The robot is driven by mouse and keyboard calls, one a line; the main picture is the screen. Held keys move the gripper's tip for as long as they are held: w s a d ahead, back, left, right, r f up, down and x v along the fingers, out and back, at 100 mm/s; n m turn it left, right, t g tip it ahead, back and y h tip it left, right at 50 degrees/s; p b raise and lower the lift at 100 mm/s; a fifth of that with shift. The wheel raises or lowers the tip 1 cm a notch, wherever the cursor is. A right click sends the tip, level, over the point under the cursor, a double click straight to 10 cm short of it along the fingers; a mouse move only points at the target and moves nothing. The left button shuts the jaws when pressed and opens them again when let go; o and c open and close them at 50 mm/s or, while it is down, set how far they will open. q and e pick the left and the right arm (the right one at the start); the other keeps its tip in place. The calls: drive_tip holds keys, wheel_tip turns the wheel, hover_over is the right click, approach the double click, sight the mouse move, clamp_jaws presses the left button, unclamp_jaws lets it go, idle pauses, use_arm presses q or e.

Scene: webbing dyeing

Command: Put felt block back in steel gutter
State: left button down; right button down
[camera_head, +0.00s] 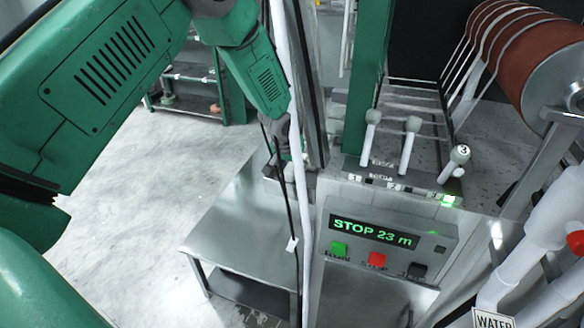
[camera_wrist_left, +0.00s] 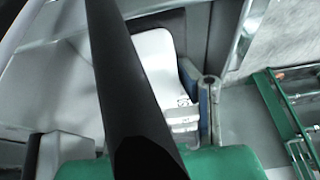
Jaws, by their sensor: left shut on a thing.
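My left gripper (camera_head: 284,155) hangs from the green arm, pointing down above the steel table and beside the machine frame. It is shut on a small pale thing that looks like the felt block (camera_head: 291,172), partly hidden by the fingers and the white post. In the left wrist view, pale finger parts (camera_wrist_left: 182,118) show behind a black bar that crosses the picture. The block cannot be told apart clearly there. I cannot make out the steel gutter for sure in either view. My right gripper is not in view.
A low steel table (camera_head: 232,222) stands below the gripper. A thin cord with a white tag (camera_head: 291,244) hangs close by. Open floor (camera_head: 140,190) lies left.

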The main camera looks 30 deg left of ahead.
use_arm(q)
drive_tip(key=c, duration=1.2)
unclamp_jaws()
drive_tip(key=shift+s+f, duration=0.2)
drive_tip(key=shift+o, duration=0.2)
drive_tip(key=shift+w+d, duration=0.15)
drive_tip(key=shift+d, duration=0.1)
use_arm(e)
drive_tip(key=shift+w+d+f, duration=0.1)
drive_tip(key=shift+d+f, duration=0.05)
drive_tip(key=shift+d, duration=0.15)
